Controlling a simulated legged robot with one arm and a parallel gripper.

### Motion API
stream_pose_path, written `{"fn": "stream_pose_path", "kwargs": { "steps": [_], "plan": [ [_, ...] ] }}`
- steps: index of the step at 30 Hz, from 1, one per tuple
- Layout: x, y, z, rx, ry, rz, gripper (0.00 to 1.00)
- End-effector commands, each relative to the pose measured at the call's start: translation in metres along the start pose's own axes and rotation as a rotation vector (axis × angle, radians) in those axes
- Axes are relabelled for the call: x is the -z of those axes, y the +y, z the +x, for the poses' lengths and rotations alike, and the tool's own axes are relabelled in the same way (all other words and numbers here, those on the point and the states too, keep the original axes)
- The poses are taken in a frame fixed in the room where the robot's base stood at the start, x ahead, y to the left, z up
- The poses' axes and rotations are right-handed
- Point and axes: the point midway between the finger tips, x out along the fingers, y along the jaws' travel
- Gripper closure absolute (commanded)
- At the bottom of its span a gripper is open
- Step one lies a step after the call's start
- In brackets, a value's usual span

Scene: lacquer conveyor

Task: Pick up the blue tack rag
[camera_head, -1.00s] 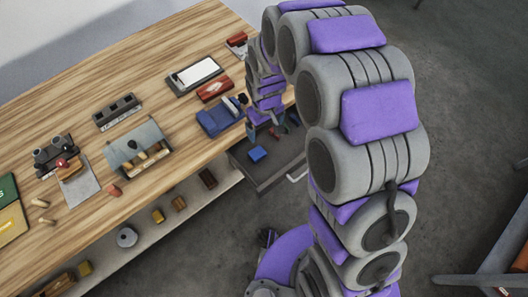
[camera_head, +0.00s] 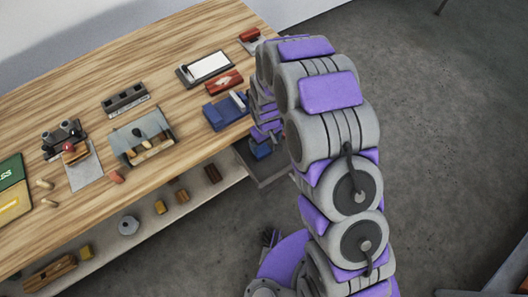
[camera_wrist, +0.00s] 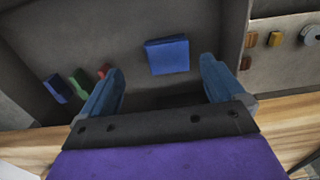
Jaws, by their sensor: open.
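The blue tack rag (camera_wrist: 167,55) shows in the wrist view as a flat blue square on the floor of a grey open drawer (camera_wrist: 110,35). My gripper (camera_wrist: 160,66) is open above the drawer. Its two blue fingers lie to either side of the rag in the picture, with nothing between them in contact. In the head view my arm reaches down over the open drawer (camera_head: 272,179) at the bench's right end. A blue patch shows below my wrist there; I cannot tell whether it is rag or finger.
Blue, green and red small items (camera_wrist: 80,80) lie in the drawer at the left of the wrist view. The wooden bench (camera_head: 75,105) holds a blue block-like item (camera_head: 226,111), a red box (camera_head: 223,83) and trays. A lower shelf (camera_head: 140,226) carries several small blocks.

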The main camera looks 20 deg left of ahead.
Motion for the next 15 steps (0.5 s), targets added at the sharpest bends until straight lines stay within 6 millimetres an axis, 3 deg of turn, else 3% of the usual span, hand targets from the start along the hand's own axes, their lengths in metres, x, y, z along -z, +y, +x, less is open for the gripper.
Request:
{"fn": "stream_pose_path", "kwargs": {
  "steps": [1,8,15],
  "plan": [
    [0.001,-0.002,0.009,-0.001,-0.003,-0.002,0.04],
    [0.003,-0.003,0.023,-0.002,0.0,-0.003,0.04],
    [0.003,-0.002,0.055,0.002,0.003,-0.001,0.04]
  ]
}}
